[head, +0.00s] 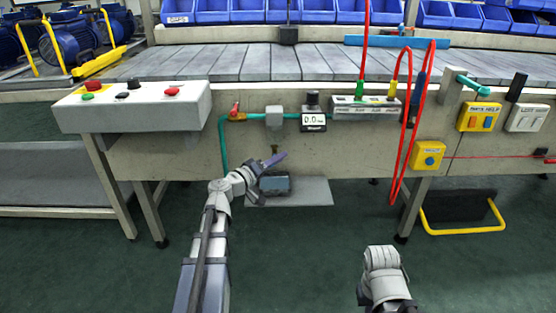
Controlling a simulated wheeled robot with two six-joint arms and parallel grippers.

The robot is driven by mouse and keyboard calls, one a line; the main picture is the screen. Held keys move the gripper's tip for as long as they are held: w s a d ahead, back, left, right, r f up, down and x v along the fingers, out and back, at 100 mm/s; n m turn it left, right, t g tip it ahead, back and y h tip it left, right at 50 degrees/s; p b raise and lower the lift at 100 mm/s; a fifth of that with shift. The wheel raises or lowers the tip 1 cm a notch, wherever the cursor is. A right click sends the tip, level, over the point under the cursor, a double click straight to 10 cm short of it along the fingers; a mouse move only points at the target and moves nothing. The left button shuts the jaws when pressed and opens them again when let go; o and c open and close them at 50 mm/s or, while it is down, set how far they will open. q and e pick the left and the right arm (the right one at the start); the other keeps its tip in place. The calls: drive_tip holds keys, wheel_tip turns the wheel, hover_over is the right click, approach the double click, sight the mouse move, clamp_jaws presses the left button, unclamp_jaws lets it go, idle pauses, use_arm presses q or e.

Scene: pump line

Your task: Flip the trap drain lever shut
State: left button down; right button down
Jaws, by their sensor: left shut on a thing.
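My left gripper (272,161) is at the front of the pump line's bench, just below a small brass drain fitting (274,148). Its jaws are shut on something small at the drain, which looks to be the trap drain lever. The jaws hide most of the lever, so its angle cannot be told. A grey trap housing (274,117) sits above on the teal air pipe. My right arm (383,262) shows at the lower right, away from the bench; its fingers do not show.
A red-handled valve (236,108) and a gauge reading 0.0 (314,121) flank the trap. A grey-blue box (275,184) stands on a low plate (308,191) close below my left gripper. Red hoses (399,165) hang to the right. The floor in front is clear.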

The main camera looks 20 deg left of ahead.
use_arm(q)
drive_tip(key=shift+a, duration=0.1)
drive_tip(key=m+g+h, duration=0.1)
drive_tip(key=m+h, duration=0.1)
drive_tip(key=a+m+g+h, duration=0.1)
drive_tip(key=m+g+h, duration=0.1)
drive_tip(key=h, duration=0.1)
drive_tip(key=shift+s+a, duration=0.15)
drive_tip(key=shift+s+a+m+g+h, duration=0.1)
drive_tip(key=shift+a+m+g+h, duration=0.05)
drive_tip(key=shift+m+g+h, duration=0.6)
drive_tip(key=shift+s+a+m+g+h, duration=0.1)
drive_tip(key=shift+m+g+h, duration=0.45)
drive_tip(key=shift+g+h, duration=0.25)
drive_tip(key=shift+g, duration=0.25)
drive_tip(key=c, duration=0.7)
unclamp_jaws()
drive_tip(key=shift+v, duration=3.95)
